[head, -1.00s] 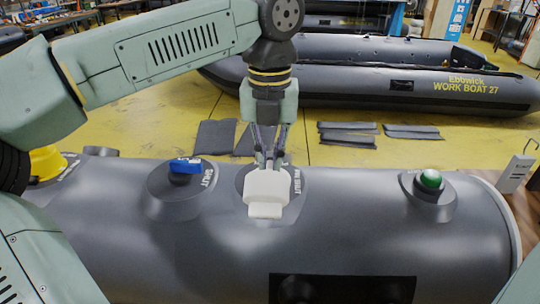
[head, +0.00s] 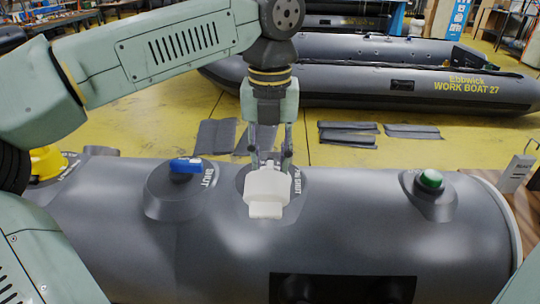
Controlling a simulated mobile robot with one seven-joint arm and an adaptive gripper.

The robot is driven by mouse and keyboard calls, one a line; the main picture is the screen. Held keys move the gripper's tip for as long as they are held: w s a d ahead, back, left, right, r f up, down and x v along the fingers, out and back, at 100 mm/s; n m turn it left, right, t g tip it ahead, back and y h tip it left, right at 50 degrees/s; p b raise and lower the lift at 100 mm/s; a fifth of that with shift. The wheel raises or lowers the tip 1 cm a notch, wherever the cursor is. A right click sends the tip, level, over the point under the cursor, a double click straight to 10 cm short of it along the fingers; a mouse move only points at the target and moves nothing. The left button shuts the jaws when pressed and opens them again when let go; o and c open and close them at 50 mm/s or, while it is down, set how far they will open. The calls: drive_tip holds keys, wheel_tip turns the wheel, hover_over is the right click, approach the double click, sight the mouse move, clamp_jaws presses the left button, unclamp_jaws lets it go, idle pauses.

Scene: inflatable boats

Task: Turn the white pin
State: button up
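The white pin (head: 266,193) is a chunky white block on a round dark base (head: 297,196) with white lettering, on top of the grey inflatable tube. My gripper (head: 270,163) points down at the far end of the pin. Its two fingers are spread apart, with the tips at about the left and right edges of the pin's far end. The pin partly hides the tips, so I cannot tell whether they touch it.
A blue lever (head: 186,165) on a similar base is to the left, and a yellow cap (head: 47,161) stands farther left. A green button (head: 431,179) is to the right. A dark panel (head: 345,288) is on the tube's near side. A grey boat (head: 400,85) lies behind.

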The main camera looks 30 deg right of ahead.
sight(270, 163)
drive_tip(key=shift+r, duration=0.1)
wheel_tip(270, 163, up, 7)
drive_tip(key=shift+r, duration=0.2)
idle(0.6)
